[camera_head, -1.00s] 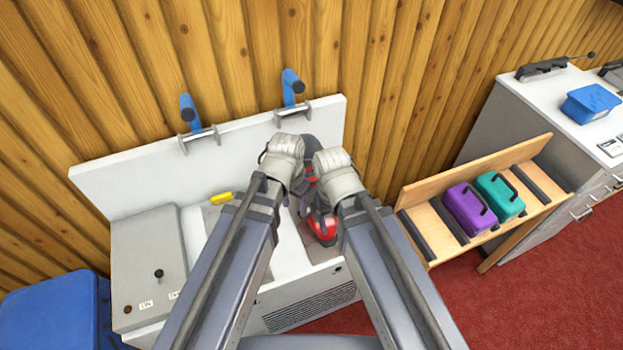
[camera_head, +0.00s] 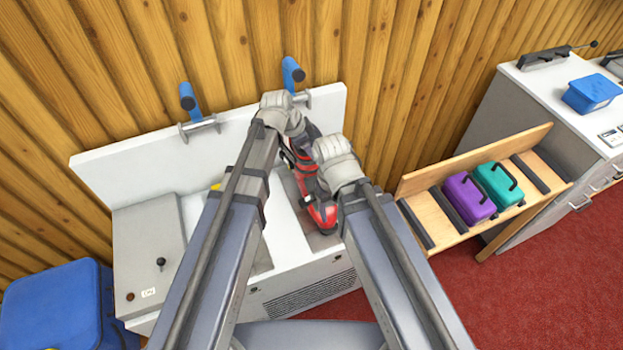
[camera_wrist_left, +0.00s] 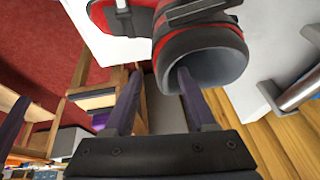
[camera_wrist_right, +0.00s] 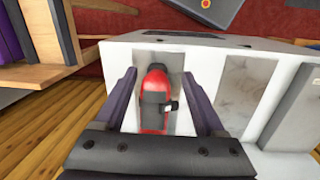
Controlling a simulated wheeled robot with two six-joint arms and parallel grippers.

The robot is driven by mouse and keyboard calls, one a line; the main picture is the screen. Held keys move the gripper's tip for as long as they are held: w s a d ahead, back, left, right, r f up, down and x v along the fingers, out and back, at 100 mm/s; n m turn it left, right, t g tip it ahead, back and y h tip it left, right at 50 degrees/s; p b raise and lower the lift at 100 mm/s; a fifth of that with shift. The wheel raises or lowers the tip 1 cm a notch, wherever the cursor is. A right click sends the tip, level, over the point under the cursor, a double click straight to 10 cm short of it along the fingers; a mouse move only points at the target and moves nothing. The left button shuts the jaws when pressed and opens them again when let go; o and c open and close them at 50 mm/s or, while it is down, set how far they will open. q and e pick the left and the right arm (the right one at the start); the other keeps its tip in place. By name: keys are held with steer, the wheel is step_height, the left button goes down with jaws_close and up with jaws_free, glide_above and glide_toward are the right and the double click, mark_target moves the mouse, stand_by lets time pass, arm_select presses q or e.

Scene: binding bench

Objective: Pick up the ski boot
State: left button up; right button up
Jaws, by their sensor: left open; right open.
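The red and dark grey ski boot (camera_head: 321,213) is on the white bench (camera_head: 290,283), partly hidden by my arms in the head view. My left gripper (camera_wrist_left: 159,74) is open at the boot's grey cuff (camera_wrist_left: 216,62). One fingertip overlaps the cuff opening and the other is outside it; I cannot tell whether they touch. My right gripper (camera_wrist_right: 158,73) is open. The red boot (camera_wrist_right: 154,98) shows between its fingers in the right wrist view, with a gap on both sides. Both sets of fingertips are hidden in the head view.
Two blue-handled clamps (camera_head: 188,98) are on the bench's white back panel (camera_head: 150,155). A blue bin (camera_head: 55,310) is at the left. A wooden rack (camera_head: 425,205) at the right holds a purple case (camera_head: 468,198) and a teal case (camera_head: 500,185).

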arm_select(q)
steer(key=shift+w+d+f, duration=0.1)
steer(key=shift+f, duration=0.35)
steer(key=b, duration=0.5)
glide_above(314, 171)
step_height(314, 171, down, 5)
steer(key=shift+w+r, duration=0.1)
steer(key=shift+r, duration=0.1)
jaws_close()
stand_by(0.8)
